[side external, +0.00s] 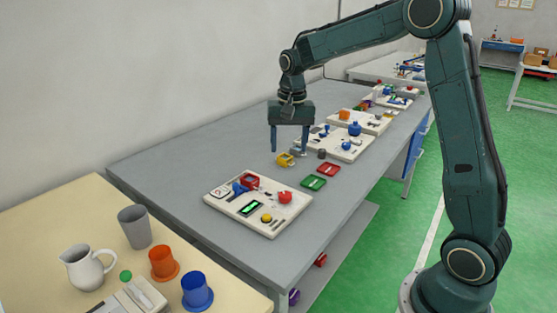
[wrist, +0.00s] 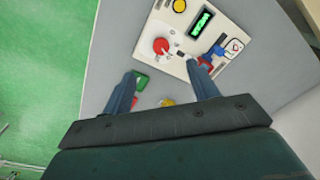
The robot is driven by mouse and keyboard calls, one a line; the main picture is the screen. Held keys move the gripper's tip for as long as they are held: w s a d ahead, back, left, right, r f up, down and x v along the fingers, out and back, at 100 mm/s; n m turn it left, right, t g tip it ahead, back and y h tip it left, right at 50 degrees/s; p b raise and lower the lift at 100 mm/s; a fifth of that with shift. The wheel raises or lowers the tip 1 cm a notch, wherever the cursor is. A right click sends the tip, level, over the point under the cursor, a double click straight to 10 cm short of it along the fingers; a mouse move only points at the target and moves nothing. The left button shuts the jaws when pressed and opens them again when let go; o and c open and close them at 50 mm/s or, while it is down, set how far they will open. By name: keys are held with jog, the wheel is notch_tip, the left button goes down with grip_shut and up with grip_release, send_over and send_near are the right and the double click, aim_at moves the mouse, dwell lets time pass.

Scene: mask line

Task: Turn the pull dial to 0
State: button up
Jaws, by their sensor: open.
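The nearest white panel (side external: 232,209) lies on the grey bench. A round red knob (side external: 285,197) sits at its right side and looks like the dial; its marks are too small to read. In the wrist view the red knob (wrist: 161,46) lies beyond the fingertips, with a pale mark near it. A small green display (side external: 250,208) is on the same panel; its reading is unclear. My gripper (side external: 290,150) is open and empty, pointing down above the bench behind the panel. It also shows in the wrist view (wrist: 161,70), apart from the knob.
The panel also carries a yellow button (side external: 267,218), a blue handle (side external: 238,188) and a red block (side external: 250,181). A yellow mug-like object (side external: 285,160) and green (side external: 314,182) and red (side external: 328,169) trays lie nearby. More panels stand farther back. The bench's left side is clear.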

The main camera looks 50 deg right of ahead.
jog(key=m, duration=0.1)
send_over(285, 194)
jog(key=shift+g, duration=0.4)
notch_tip(285, 194, down, 4)
jog(key=shift+f, duration=0.1)
notch_tip(285, 194, down, 14)
jog(key=shift+r, duration=0.15)
dwell(0.4)
jog(key=c, duration=1)
